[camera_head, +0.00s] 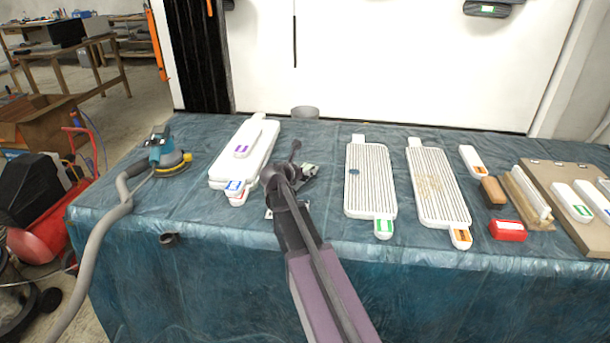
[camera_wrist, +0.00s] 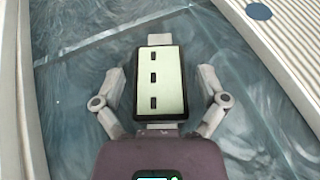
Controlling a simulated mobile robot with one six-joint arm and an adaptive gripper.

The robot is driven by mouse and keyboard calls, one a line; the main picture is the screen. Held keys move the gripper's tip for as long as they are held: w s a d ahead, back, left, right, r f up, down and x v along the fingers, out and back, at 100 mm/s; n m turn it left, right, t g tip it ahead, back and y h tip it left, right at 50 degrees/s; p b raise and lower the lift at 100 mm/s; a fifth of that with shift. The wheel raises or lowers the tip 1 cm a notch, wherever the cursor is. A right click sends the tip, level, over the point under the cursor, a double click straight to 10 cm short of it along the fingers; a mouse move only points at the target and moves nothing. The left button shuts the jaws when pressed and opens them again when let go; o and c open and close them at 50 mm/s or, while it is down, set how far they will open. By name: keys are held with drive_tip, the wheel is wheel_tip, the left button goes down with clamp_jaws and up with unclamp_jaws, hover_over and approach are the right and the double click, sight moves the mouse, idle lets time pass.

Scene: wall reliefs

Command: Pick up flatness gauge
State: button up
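A small block-shaped device (camera_wrist: 160,85), which I take to be the flatness gauge, has a dark frame and a pale greenish plate with three dark slots. In the wrist view it lies between the two fingers of my gripper (camera_wrist: 160,88). In the head view the device (camera_head: 309,170) is partly hidden behind my gripper (camera_head: 290,170), on the blue-covered table.
White cases (camera_head: 243,155) are stacked to the left, beside a sander (camera_head: 165,158) with a grey hose. Ribbed white panels (camera_head: 370,185) lie close on the right. A red block (camera_head: 507,230) and a tan board (camera_head: 565,195) lie farther right. A grey cup (camera_head: 305,112) stands behind.

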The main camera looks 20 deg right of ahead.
drive_tip(key=c, duration=0.8)
drive_tip(key=shift+r, duration=0.15)
drive_tip(key=shift+c, duration=0.2)
wheel_tip(320, 180, up, 3)
drive_tip(key=p, duration=0.3)
drive_tip(key=shift+r+p, duration=0.2)
drive_tip(key=shift+p, duration=0.15)
drive_tip(key=s+r+p, duration=0.1)
drive_tip(key=s, duration=1.5)
drive_tip(key=shift+d+r, duration=0.15)
drive_tip(key=shift+d, duration=0.25)
